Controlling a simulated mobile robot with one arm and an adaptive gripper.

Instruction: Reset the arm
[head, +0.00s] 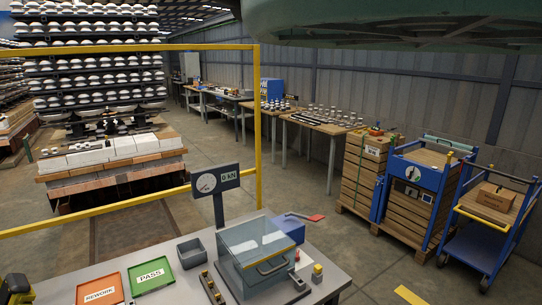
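My gripper and arm are not clearly in view, so I cannot see what the gripper holds. A large grey-green shape (400,20) fills the top right of the head view, close to the camera; I cannot tell what it is. Below stands a grey workbench (190,293) with a clear-lidded box (262,248) that has a handle on its front. A gauge reading "0 kN" (216,182) stands on a post behind it.
A red REWORK tray (99,289), a green PASS tray (151,275) and a grey bin (190,253) sit on the bench. A yellow frame (258,120) stands behind. Wooden crates (362,180) and a blue cart (490,222) stand right. Open floor (350,250) lies between.

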